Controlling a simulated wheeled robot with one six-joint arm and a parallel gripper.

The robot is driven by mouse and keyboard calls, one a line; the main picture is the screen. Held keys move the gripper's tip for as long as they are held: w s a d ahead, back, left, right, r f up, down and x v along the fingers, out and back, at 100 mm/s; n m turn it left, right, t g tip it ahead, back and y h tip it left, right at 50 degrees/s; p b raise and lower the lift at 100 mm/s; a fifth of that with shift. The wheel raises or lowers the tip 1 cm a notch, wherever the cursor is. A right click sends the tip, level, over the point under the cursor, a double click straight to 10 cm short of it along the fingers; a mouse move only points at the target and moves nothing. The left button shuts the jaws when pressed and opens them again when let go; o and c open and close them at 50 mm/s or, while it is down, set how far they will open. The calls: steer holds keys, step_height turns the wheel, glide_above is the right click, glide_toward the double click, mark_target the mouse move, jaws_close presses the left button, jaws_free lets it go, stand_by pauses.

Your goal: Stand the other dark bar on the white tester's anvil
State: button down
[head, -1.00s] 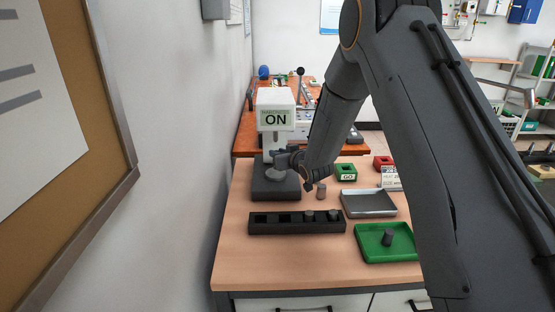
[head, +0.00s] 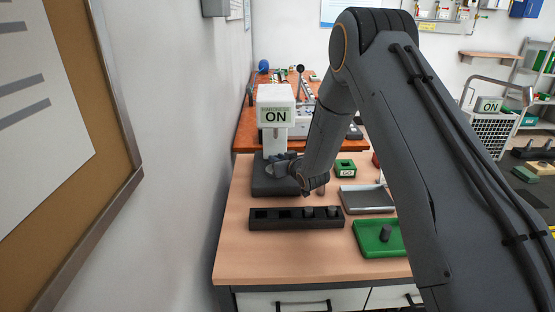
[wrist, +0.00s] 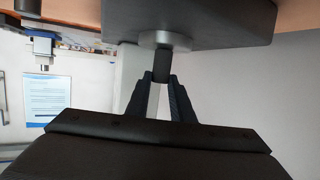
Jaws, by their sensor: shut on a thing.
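The white tester (head: 275,108) stands at the back left of the bench, with ON on its display and a dark base (head: 266,184). My gripper (head: 284,166) is at the tester, just above the base. In the wrist view, which looks inverted, my gripper (wrist: 161,84) is shut on a dark bar (wrist: 161,66). The bar is upright with its end at the round metal anvil (wrist: 166,40), seemingly touching it. In the head view my gripper hides the bar and most of the anvil. Another dark bar (head: 385,233) stands in the green tray (head: 368,246).
A black rack (head: 272,224) in front of the tester holds two grey pieces (head: 309,212) in its right slots. A small brownish cylinder (head: 321,190), a grey tray (head: 367,201) and a green GO box (head: 346,168) stand to the right. The bench front is clear.

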steer(key=c, duration=1.6)
jaws_free()
steer(key=shift+o, duration=0.3)
steer(key=shift+r, duration=0.25)
steer(key=s+d+r+m+g+h+b, duration=0.1)
steer(key=s+d+g+h, duration=0.1)
steer(key=s+d, duration=0.7)
steer(key=s+d+r+m+g+h+b, duration=0.1)
steer(key=s+d+r+g+h, duration=0.2)
steer(key=s, duration=0.9)
steer(key=s+d+m+g, duration=0.1)
steer(key=s+d+g, duration=0.1)
steer(key=s, duration=0.9)
steer(key=s+d+f+m+g, duration=0.1)
steer(key=s+g, duration=0.4)
steer(key=s, duration=0.7)
steer(key=shift+s+d+m+h, duration=0.3)
steer(key=shift+d+h, duration=0.1)
steer(key=shift+d, duration=0.45)
